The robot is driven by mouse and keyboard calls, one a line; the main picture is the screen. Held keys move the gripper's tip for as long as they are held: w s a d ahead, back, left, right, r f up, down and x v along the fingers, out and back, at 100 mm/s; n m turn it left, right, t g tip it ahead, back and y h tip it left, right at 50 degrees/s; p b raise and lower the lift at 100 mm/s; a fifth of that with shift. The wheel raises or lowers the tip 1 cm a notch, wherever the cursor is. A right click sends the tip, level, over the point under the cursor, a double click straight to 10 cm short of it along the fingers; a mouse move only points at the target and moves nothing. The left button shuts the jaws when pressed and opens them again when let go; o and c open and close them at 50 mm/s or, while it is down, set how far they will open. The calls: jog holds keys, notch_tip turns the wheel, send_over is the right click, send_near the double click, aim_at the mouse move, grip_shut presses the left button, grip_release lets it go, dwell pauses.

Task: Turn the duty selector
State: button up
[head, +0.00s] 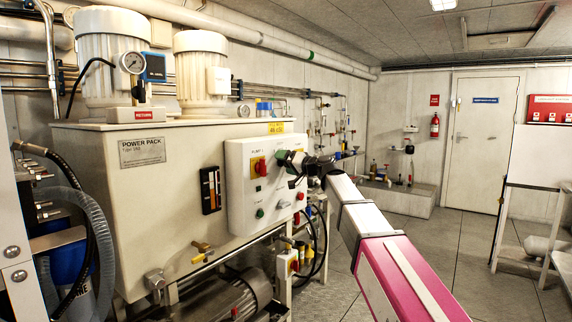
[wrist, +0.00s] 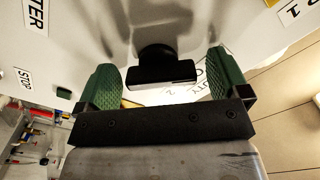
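The duty selector is a black knob (wrist: 160,66) on the white panel face in the wrist view. Its bar points crosswise between my two green fingers. My gripper (wrist: 162,72) is open, with one finger on each side of the knob and a gap on both sides. In the head view my gripper (head: 290,162) is at the upper right part of the white control panel (head: 240,205). It hides the knob there. The panel is on the front of the beige power pack (head: 135,190).
A red and yellow switch (head: 259,167) sits left of my gripper on the panel. Green and white buttons (head: 283,204) are below it. A gauge (head: 132,62) and two white motors (head: 201,70) stand on top. The floor (head: 435,250) at right is clear.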

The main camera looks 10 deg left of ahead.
jog(key=v, duration=1)
jog(key=shift+s+d, duration=0.2)
jog(key=shift+d, duration=0.15)
jog(key=shift+f, duration=0.15)
jog(key=s+d+f+m+g+h, duration=0.1)
jog(key=d+f+h, duration=0.3)
jog(key=f, duration=0.6)
jog(key=s+d+f+m+h, duration=0.1)
jog(key=d+f, duration=0.5)
jog(key=f, duration=0.5)
jog(key=s+d+f+m+g+h, duration=0.1)
jog(key=s+d+f+h, duration=0.3)
jog(key=f, duration=0.6)
jog(key=s+d+f+m+g+h, duration=0.1)
jog(key=s+d+f+g+h, duration=0.1)
jog(key=s+d+f, duration=0.5)
jog(key=s+d+f+g+h, duration=0.2)
jog(key=s+d+f+h, duration=0.3)
jog(key=d+f, duration=0.9)
notch_tip(320, 180, down, 2)
jog(key=s, duration=0.2)
jog(key=shift+s+f+m+g+h, duration=0.2)
jog(key=shift+s+m+g+h, duration=0.1)
jog(key=shift+m+g, duration=0.1)
jog(key=shift+a, duration=0.1)
